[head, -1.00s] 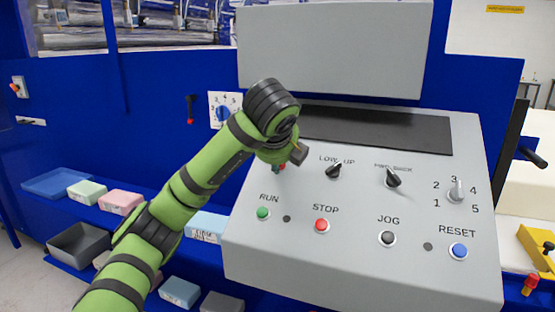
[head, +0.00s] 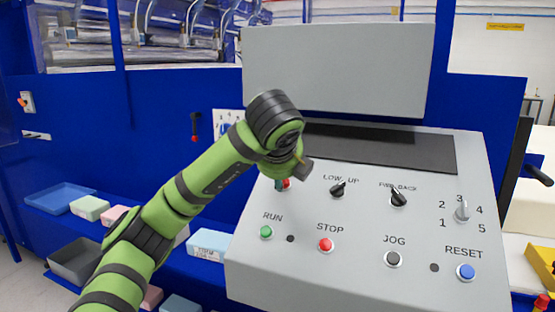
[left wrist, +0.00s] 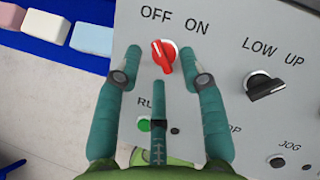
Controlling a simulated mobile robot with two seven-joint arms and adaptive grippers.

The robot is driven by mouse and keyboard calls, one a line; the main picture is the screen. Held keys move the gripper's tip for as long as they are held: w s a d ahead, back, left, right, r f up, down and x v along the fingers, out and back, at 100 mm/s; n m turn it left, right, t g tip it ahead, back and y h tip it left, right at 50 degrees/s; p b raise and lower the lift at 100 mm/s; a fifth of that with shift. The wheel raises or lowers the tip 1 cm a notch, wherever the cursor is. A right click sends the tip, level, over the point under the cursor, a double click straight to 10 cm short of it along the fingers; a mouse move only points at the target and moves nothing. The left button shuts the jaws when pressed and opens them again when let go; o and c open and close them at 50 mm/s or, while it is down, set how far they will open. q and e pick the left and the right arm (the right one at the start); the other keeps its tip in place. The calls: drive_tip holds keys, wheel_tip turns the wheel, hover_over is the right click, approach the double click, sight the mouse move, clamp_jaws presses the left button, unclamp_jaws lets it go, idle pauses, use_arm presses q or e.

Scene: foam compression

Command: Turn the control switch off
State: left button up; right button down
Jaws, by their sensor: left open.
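The control switch is a red knob (left wrist: 163,57) on the grey panel, below the OFF and ON labels in the left wrist view. Its raised handle slants from upper left to lower right. In the head view the red switch (head: 285,184) is partly hidden behind my left arm's wrist. My left gripper (left wrist: 160,52) is open, with one teal finger on each side of the knob. I cannot tell whether the fingers touch it. In the head view its fingers are mostly hidden by the wrist. My right gripper is not in view.
The panel (head: 360,262) also carries a LOW/UP knob (head: 337,190), a FWD/BACK knob (head: 398,198), a numbered dial (head: 462,212), and the RUN (head: 266,232), STOP (head: 325,244), JOG (head: 394,259) and RESET (head: 466,272) buttons. Foam blocks and trays lie at lower left.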

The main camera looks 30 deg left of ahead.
use_arm(q)
drive_tip(key=v, duration=0.9)
drive_tip(key=shift+s+r, duration=0.25)
drive_tip(key=shift+s, duration=0.15)
